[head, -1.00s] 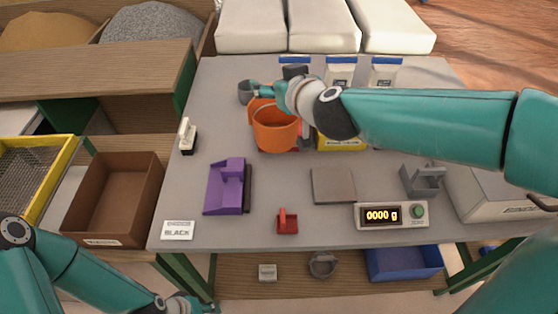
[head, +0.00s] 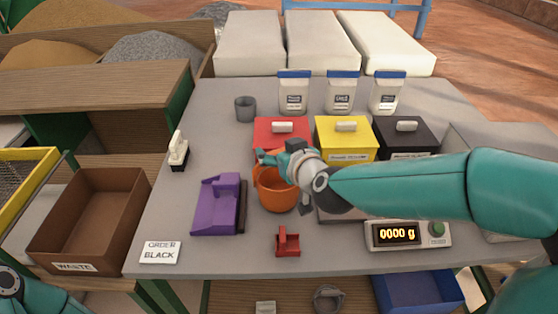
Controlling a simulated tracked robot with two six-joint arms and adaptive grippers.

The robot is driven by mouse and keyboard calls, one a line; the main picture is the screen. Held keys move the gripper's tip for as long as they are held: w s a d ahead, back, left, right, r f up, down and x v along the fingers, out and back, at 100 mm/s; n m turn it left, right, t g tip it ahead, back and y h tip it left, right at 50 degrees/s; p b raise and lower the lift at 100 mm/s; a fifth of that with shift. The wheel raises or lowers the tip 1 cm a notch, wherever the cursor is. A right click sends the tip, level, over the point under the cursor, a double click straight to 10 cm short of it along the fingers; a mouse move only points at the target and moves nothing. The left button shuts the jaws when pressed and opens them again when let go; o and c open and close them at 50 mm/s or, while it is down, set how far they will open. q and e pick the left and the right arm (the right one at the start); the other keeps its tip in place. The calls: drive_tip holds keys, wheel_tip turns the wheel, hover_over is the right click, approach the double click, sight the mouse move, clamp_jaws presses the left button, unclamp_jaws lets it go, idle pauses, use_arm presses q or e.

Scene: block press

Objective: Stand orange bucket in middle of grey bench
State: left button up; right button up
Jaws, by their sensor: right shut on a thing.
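The orange bucket (head: 277,196) is at about the middle of the grey bench (head: 205,110), between the purple tool and the scale. My right gripper (head: 270,159) is shut on the bucket's far rim, and its arm reaches in from the right. The bucket looks upright. I cannot tell whether its bottom touches the bench. My left gripper is out of view; only a part of my left arm shows at the bottom left corner.
Red (head: 281,132), yellow (head: 344,138) and black (head: 404,137) lidded boxes stand behind the bucket. The purple tool (head: 217,205) is left, a small red scoop (head: 287,241) in front, and the scale (head: 408,235) to the right. A grey cup (head: 245,108) stands at the back left.

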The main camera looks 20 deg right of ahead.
drive_tip(key=shift+f, duration=0.85)
drive_tip(key=o, duration=1.6)
drive_tip(key=shift+o, duration=0.2)
drive_tip(key=p+v, duration=0.2)
drive_tip(key=v, duration=1)
